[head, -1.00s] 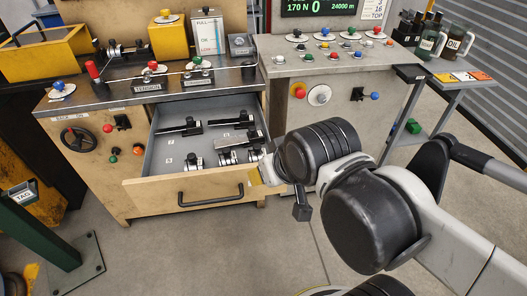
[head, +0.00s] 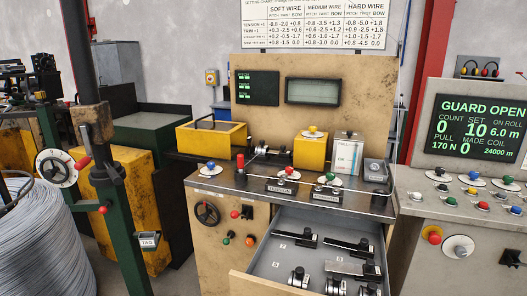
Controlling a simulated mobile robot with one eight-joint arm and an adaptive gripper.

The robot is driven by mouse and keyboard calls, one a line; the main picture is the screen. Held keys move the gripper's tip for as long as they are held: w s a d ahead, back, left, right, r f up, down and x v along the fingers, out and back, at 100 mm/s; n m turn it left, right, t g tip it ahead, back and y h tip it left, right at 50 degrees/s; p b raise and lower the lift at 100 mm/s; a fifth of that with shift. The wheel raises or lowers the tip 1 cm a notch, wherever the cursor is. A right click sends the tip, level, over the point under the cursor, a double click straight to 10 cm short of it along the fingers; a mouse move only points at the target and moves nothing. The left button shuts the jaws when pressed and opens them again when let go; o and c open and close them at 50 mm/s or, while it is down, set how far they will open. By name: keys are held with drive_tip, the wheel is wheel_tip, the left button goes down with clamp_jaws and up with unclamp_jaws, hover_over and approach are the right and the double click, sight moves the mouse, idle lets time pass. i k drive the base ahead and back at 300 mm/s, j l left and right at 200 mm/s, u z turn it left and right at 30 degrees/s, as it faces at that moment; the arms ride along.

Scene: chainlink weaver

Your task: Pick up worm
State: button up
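No part is plainly labelled as the worm, and I cannot tell which one it is. A grey flat-topped part (head: 346,268) lies below the right one. Round black and silver parts, including one at the left (head: 299,278), stand near the drawer front, partly cut off by the frame's lower edge. My gripper is not in view.
A green post with a dial (head: 56,164) and a wire coil (head: 40,245) stand at left. A control console (head: 478,130) reading "GUARD OPEN" stands at right.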

sight(262, 148)
drive_tip(key=i+j+z, duration=0.2)
drive_tip(key=j, duration=0.4)
drive_tip(key=i+j+z, duration=0.15)
drive_tip(key=j, duration=0.5)
drive_tip(key=i+j+z, duration=0.2)
drive_tip(key=j, duration=0.45)
drive_tip(key=j+z, duration=0.15)
drive_tip(key=j, duration=0.55)
drive_tip(key=i+j+z, duration=0.25)
drive_tip(key=i+j, duration=0.25)
drive_tip(key=i+j+z, duration=0.3)
drive_tip(key=i+j, duration=0.25)
drive_tip(key=j, duration=0.3)
drive_tip(key=i+j, duration=0.15)
drive_tip(key=j, duration=0.3)
